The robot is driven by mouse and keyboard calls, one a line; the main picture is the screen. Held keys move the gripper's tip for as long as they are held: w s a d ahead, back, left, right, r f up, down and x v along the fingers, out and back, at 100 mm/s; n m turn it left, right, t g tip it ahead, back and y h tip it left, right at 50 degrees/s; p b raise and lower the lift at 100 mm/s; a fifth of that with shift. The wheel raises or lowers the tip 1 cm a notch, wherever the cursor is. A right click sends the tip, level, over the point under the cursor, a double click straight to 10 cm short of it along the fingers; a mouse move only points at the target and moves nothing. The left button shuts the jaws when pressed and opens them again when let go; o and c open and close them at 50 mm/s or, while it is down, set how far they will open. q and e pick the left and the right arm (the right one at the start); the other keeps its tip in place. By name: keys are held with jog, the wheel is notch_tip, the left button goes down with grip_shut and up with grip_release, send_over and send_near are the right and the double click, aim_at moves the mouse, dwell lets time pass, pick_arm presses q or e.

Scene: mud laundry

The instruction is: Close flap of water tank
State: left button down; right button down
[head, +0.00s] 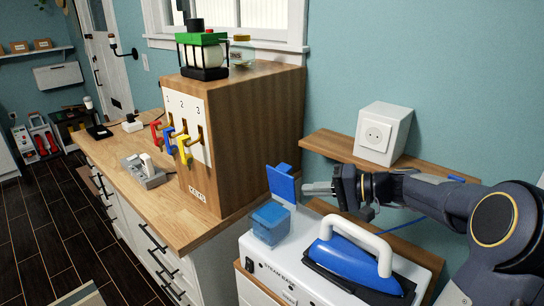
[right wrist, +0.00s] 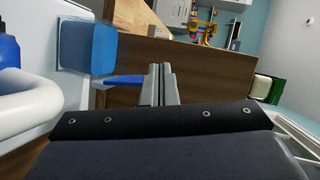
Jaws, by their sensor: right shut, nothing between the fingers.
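The water tank (head: 270,222) is a translucent blue box at the left end of the white steam station. Its blue flap (head: 282,183) stands raised, nearly upright, at the tank's back side. My right gripper (head: 308,188) is shut and empty, its fingertips just right of the flap. I cannot tell whether they touch it. In the right wrist view the tank (right wrist: 88,46) is at upper left. The flap (right wrist: 124,80) shows edge-on as a blue strip beside the shut fingers (right wrist: 161,72). My left gripper is not in view.
A blue iron with a white handle (head: 350,238) rests on the steam station (head: 260,252). A tall wooden box (head: 252,135) with coloured hooks stands left on the counter. A shelf (head: 325,146) with a white socket cube (head: 383,133) is behind my right arm.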

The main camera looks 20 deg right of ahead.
aim_at(285, 182)
jog(key=w+d+m+t, duration=0.2)
jog(key=w+d+t, duration=0.25)
jog(key=d, duration=0.35)
jog(key=p+x, duration=0.3)
jog(key=x, duration=0.6)
jog(key=shift+w+f+g+p, duration=0.3)
jog(key=shift+w+f+g, duration=0.05)
jog(key=shift+w+f, duration=0.1)
